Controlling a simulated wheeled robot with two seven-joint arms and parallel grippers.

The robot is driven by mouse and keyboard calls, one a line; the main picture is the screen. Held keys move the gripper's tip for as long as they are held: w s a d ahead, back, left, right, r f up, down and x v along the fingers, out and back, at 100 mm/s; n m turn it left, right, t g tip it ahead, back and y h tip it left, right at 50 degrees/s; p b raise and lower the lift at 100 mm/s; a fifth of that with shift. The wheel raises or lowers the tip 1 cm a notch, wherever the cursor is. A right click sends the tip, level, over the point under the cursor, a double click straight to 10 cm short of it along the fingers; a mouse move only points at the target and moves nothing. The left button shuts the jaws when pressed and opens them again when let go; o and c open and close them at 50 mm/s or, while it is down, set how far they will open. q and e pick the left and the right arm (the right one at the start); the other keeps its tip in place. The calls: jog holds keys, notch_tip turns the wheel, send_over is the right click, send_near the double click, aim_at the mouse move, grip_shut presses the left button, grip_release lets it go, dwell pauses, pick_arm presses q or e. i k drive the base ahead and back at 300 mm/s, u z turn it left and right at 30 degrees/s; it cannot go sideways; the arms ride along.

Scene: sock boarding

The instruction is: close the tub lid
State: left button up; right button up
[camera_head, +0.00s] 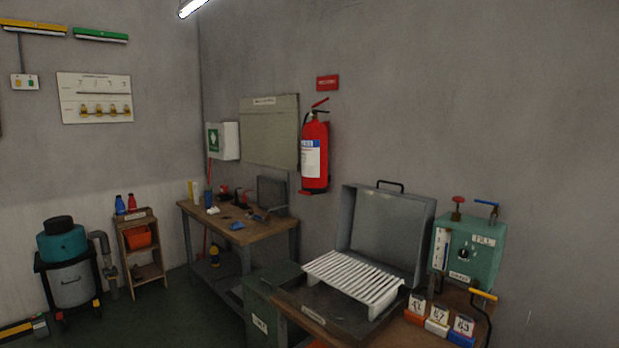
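A grey metal lid (385,232) with a black handle on its top edge stands open and upright on the bench at the right. A white slatted rack (353,280) lies in front of it, over a dark, shallow tub (335,313). The rack hides much of the tub's inside, and I cannot see the hinge clearly. Neither of my grippers is in view.
A green control box (468,247) with a blue lever stands right of the lid. Several numbered bins (437,320) sit at the bench front. A green cabinet (262,300) stands left of the bench. A red extinguisher (314,155) hangs on the wall behind.

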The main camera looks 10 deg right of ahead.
aim_at(347, 202)
jog(key=u, duration=1.2)
jog(key=i, duration=3.2)
jog(key=z, duration=4.25)
